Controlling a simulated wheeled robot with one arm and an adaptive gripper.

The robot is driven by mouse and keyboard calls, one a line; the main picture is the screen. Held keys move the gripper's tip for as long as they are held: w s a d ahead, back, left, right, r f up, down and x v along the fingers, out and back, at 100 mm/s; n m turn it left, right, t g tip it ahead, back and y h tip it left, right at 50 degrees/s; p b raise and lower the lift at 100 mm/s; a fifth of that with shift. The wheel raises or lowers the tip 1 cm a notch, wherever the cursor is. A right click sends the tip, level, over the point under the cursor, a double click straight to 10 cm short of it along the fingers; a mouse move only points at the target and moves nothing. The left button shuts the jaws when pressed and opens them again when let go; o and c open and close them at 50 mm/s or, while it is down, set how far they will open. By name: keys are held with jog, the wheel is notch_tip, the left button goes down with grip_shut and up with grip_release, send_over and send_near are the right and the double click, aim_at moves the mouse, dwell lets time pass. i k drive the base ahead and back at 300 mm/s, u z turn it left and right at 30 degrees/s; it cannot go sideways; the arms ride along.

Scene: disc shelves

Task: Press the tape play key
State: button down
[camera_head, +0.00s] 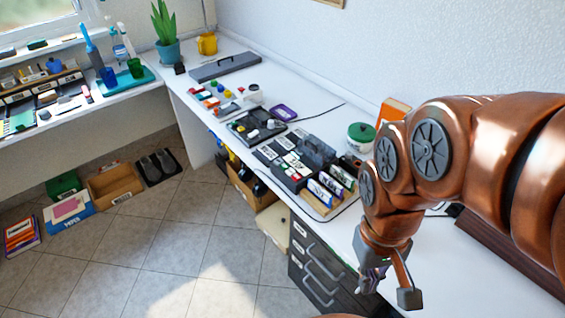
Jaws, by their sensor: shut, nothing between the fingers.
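My gripper (371,284) hangs at the lower end of my copper arm, at the front edge of the white desk (450,262) and above the drawer unit. It is shut and empty; its fingertips are small and partly hidden. A dark device with white labels and blocks (292,160) sits on the desk, up and left of my gripper and apart from it. A flat black unit (254,127) with small knobs lies behind it. I cannot tell which of these is the tape player, and no play key can be made out.
A green-lidded jar (360,138) and an orange box (393,110) are close to my arm. Dark drawers (318,268) with handles are below the desk. The tiled floor (175,235) at left is mostly clear.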

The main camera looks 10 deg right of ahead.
aim_at(284, 167)
jog(key=u, duration=0.55)
jog(key=k, duration=1.25)
jog(key=u, duration=1.45)
jog(key=i, duration=1.4)
jog(key=z, duration=0.9)
jog(key=i, duration=0.6)
jog(key=z, duration=0.6)
